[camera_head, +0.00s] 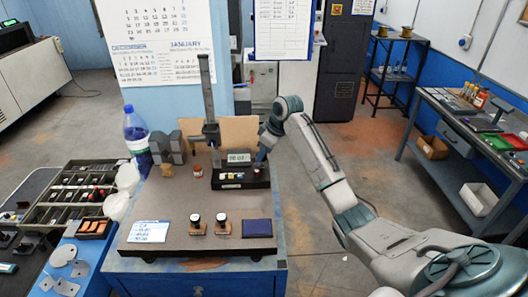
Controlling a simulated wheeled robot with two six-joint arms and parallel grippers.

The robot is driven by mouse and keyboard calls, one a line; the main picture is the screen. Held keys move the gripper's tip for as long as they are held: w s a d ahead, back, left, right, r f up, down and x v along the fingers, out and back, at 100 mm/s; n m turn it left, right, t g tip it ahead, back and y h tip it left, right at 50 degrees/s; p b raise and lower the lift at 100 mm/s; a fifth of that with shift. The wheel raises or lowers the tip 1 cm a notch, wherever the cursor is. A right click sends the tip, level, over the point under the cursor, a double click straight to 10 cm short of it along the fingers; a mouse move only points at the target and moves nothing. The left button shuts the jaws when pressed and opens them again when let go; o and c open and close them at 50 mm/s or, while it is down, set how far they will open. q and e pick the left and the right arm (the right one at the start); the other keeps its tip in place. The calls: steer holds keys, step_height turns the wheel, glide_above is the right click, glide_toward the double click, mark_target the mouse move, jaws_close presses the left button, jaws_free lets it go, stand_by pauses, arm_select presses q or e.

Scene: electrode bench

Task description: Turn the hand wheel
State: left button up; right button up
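A measuring stand with a tall grey column (207,90) stands at the back of the bench top. Its dark base (241,180) carries a small display box (238,157). My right arm comes in from the right and bends down at the wrist. My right gripper (262,157) points down at the right side of the stand's base, close to the display box. Its fingertips are too small to tell open from shut, and I cannot tell whether it touches the stand. I cannot make out a hand wheel clearly. My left gripper is not in view.
Grey blocks (168,148), a small jar (197,170) and a blue bottle (137,135) stand left of the stand. Two small knobbed pieces (208,222), a dark blue pad (257,228) and a paper card (148,231) lie in front. The middle of the bench is clear.

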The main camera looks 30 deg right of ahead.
steer(key=shift+m, duration=0.4)
steer(key=shift+c, duration=0.4)
steer(key=m, duration=0.1)
steer(key=m+h, duration=0.1)
steer(key=shift+a+r+m+t, duration=0.1)
steer(key=shift+a+m+t, duration=0.05)
steer(key=shift+m+t, duration=0.2)
steer(key=m+h, duration=0.1)
steer(key=m, duration=0.2)
steer(key=shift+a+m+h, duration=0.15)
steer(key=shift+m+h, duration=0.2)
steer(key=shift+h, duration=0.05)
steer(key=m+h, duration=0.1)
steer(key=m, duration=0.2)
steer(key=shift+a+m, duration=0.1)
steer(key=shift+m, duration=0.2)
steer(key=shift+w+m+g+h, duration=0.1)
steer(key=shift+m+g+h, duration=0.5)
steer(key=shift+m, duration=1)
steer(key=shift+m, duration=0.3)
steer(key=o, duration=1)
